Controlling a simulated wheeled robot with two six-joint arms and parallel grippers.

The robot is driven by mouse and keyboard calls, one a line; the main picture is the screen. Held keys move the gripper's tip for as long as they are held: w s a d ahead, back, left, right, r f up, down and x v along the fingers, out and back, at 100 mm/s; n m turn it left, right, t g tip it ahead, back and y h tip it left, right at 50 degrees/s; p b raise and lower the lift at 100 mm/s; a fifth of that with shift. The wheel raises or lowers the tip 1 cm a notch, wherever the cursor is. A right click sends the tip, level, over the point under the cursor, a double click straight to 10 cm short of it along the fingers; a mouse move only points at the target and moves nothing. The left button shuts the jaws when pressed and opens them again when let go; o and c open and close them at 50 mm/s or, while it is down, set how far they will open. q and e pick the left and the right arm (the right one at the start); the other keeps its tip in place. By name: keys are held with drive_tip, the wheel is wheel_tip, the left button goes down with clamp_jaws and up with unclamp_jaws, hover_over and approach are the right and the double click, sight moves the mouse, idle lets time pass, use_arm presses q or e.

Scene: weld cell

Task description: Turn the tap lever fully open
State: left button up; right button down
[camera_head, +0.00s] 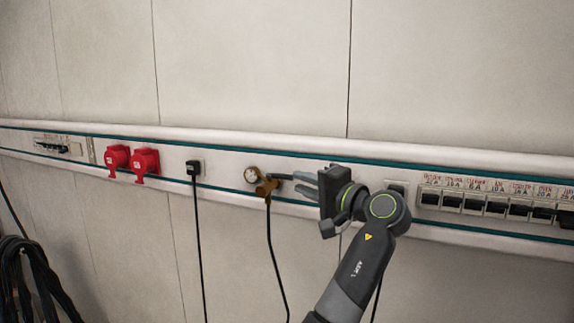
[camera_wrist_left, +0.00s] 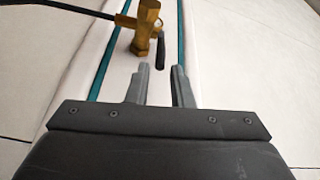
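A brass tap (camera_head: 266,187) sits on the wall rail, left of centre in the head view. Its black lever (camera_head: 283,177) points right along the rail, toward my left gripper (camera_head: 298,182). In the left wrist view the tap (camera_wrist_left: 148,22) is at the top and the lever (camera_wrist_left: 162,54) points down toward the fingers. My left gripper (camera_wrist_left: 160,72) is open, with nothing between its fingers. The fingertips are close to the lever's free end; I cannot tell whether they touch it. My right gripper is in neither view.
Left along the rail are a black plug (camera_head: 193,168) with a cable and red sockets (camera_head: 146,161). Breaker switches (camera_head: 496,206) are on the right.

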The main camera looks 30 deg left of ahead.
sight(292, 179)
use_arm(q)
drive_tip(key=p+x, duration=0.2)
drive_tip(key=x, duration=0.2)
drive_tip(key=shift+a+r, duration=0.15)
drive_tip(key=shift+r, duration=0.05)
drive_tip(key=shift+w+a+f, duration=0.1)
drive_tip(key=shift+w+a, duration=0.15)
drive_tip(key=shift+a, duration=0.4)
clamp_jaws()
